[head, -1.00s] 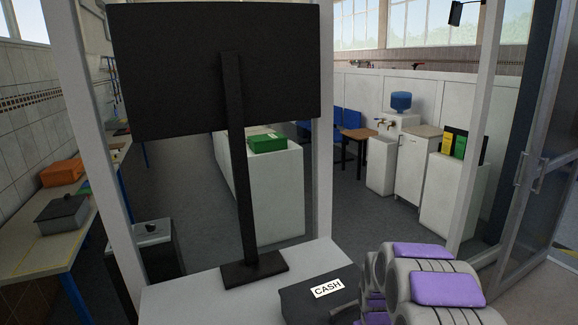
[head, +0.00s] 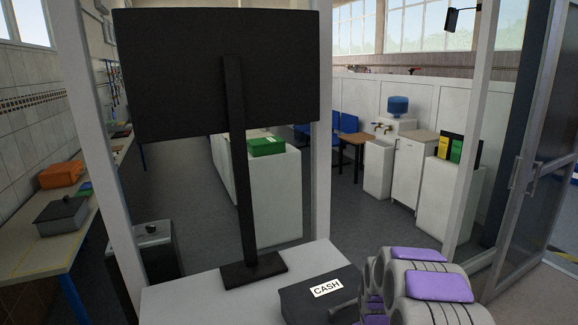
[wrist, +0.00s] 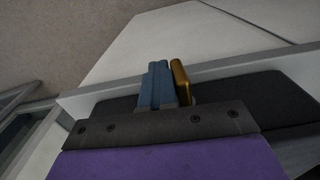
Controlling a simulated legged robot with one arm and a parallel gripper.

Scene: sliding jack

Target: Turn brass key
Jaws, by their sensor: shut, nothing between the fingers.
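The brass key (wrist: 181,82) shows in the wrist view as a gold upright piece. It stands just right of my gripper (wrist: 158,68), whose blue fingers are shut together with nothing between them. The key is beside the fingers; I cannot tell whether they touch. Its lower end is hidden behind the dark gripper body. The black cash box (head: 308,298), with a white CASH label, sits on the white counter in the head view. My grey and purple arm covers its right side there, and the key and fingertips are hidden in that view.
The white counter (head: 190,297) carries a black monitor (head: 215,70) on a stand (head: 253,270), left of the cash box. White posts (head: 322,190) frame the counter. A glass door (head: 525,200) is at the right. Workbenches and cabinets stand farther back.

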